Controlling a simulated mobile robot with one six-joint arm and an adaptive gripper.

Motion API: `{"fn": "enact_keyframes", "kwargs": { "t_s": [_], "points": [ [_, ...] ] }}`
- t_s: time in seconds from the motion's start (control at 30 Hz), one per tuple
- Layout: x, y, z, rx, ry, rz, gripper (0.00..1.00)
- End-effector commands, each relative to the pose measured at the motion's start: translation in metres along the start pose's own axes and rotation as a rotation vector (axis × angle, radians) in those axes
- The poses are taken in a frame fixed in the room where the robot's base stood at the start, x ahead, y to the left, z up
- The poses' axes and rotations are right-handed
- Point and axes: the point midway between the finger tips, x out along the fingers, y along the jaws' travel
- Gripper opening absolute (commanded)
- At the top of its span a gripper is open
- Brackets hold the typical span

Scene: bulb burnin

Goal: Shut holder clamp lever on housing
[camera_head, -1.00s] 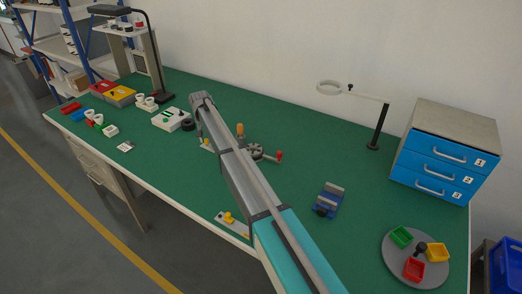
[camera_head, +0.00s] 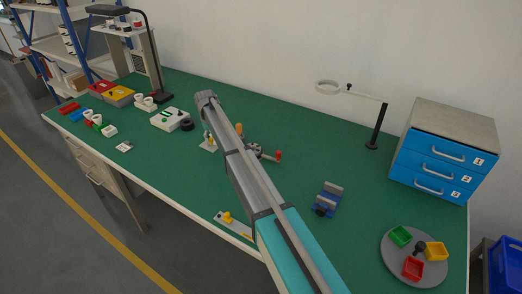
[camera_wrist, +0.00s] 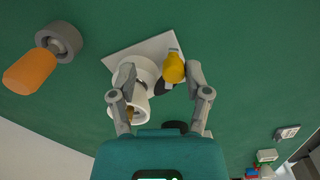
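In the wrist view my gripper (camera_wrist: 160,73) is open, with its two fingers apart. Between and beyond them is the holder, a white plate (camera_wrist: 118,57) carrying a white round housing (camera_wrist: 139,106). A yellow knob (camera_wrist: 173,68), which looks like the clamp lever's end, stands between the fingers, closer to the right one. I cannot tell whether a finger touches it. The left finger overlaps the white housing and hides part of it. In the head view the holder plate (camera_head: 206,147) and its yellow knob (camera_head: 211,141) show just left of my arm, which hides my gripper.
An orange handle (camera_wrist: 29,72) on a grey hub lies left of the holder in the wrist view.

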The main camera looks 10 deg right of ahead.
Motion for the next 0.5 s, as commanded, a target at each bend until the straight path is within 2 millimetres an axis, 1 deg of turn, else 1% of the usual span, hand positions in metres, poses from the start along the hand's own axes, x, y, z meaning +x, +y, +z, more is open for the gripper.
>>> {"fn": "enact_keyframes", "kwargs": {
  "t_s": [0.33, 0.4, 0.5],
  "points": [
    [0.000, 0.009, -0.003, -0.215, 0.011, 0.000, 0.62],
    [-0.011, 0.009, -0.002, -0.212, 0.010, 0.000, 0.62],
    [-0.020, 0.009, -0.002, -0.210, 0.010, 0.000, 0.62]
  ]
}}
